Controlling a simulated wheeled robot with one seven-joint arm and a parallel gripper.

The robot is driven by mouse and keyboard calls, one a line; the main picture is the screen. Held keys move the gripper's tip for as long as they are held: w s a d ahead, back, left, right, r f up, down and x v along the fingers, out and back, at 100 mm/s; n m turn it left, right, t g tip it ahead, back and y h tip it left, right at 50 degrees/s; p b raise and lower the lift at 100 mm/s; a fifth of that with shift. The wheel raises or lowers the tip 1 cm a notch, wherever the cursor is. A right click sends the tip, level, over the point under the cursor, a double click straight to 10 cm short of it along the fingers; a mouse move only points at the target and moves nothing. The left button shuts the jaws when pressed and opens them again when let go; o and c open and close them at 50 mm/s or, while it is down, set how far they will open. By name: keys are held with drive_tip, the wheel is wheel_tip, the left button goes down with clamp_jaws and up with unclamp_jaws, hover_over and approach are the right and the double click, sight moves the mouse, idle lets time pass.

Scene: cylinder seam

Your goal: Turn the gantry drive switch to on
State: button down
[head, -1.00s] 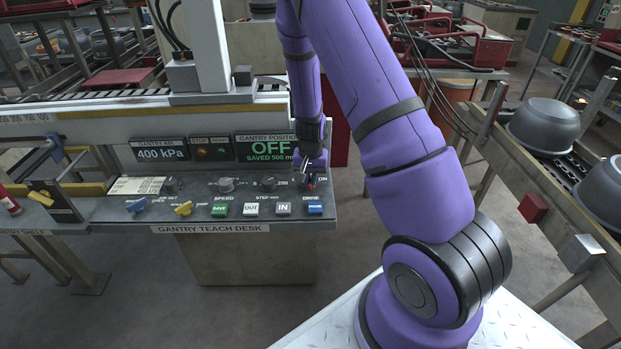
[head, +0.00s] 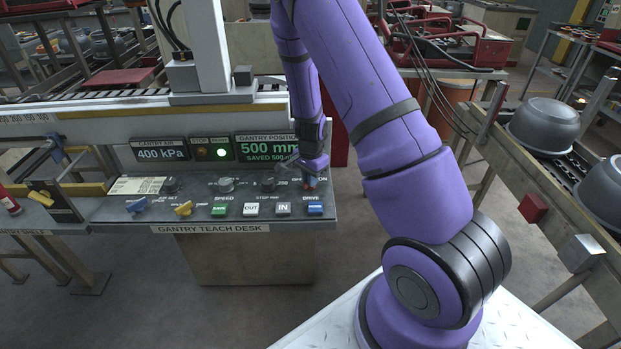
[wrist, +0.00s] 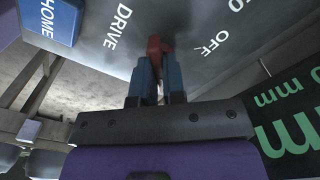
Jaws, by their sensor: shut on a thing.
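The drive switch is a red knob (wrist: 157,46) on the grey desk panel, between the DRIVE and OFF labels in the wrist view. In the head view a bit of red (head: 309,187) shows under my gripper (head: 311,176). My gripper's blue fingers (wrist: 158,65) are shut on the knob. The gantry position display (head: 267,147) reads 500 mm, with SAVED 500 below it.
A conveyor with grey pots (head: 548,125) stands at the right.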

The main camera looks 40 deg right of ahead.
idle(0.4)
drive_tip(key=c, duration=1.2)
unclamp_jaws()
drive_tip(key=shift+r, duration=0.1)
wheel_tip(320, 180, up, 11)
drive_tip(key=shift+f, duration=0.2)
drive_tip(key=shift+r, duration=0.1)
